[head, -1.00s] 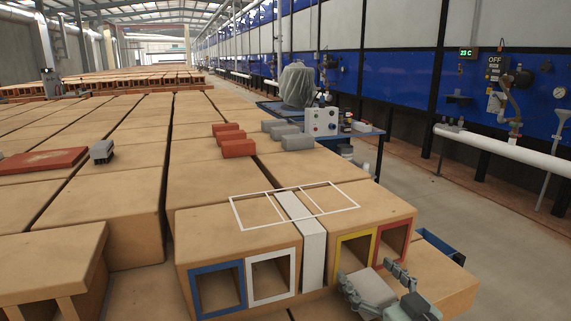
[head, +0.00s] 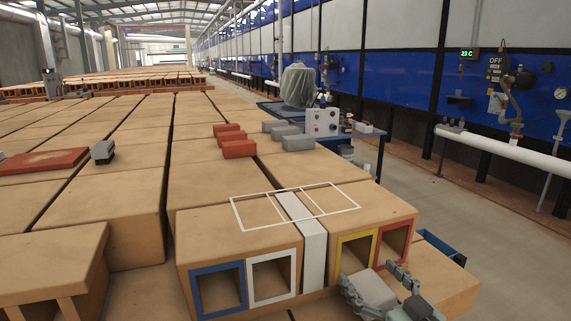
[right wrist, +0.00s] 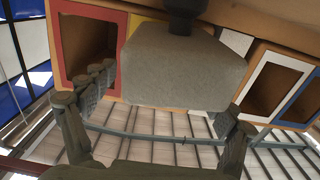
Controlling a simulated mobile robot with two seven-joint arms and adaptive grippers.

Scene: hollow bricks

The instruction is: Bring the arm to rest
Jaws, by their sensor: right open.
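My right gripper (head: 376,281) is low at the right of the head view, in front of the yellow (head: 339,263) and red (head: 379,247) framed openings of the near hollow brick. Its jointed fingers are spread open. A pale grey body (head: 372,292) shows between them; I cannot tell whether it is part of the gripper. In the right wrist view the fingers (right wrist: 165,105) stand apart on either side of this grey body (right wrist: 185,70), and the framed openings appear upside down behind it. My left gripper is out of view.
Blue (head: 194,296) and white (head: 250,285) framed openings are left of the white strip (head: 314,260). Red blocks (head: 239,149) and grey blocks (head: 298,142) lie on the bricks behind. A blue bench (head: 368,137) stands beyond. The floor at right (head: 500,225) is clear.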

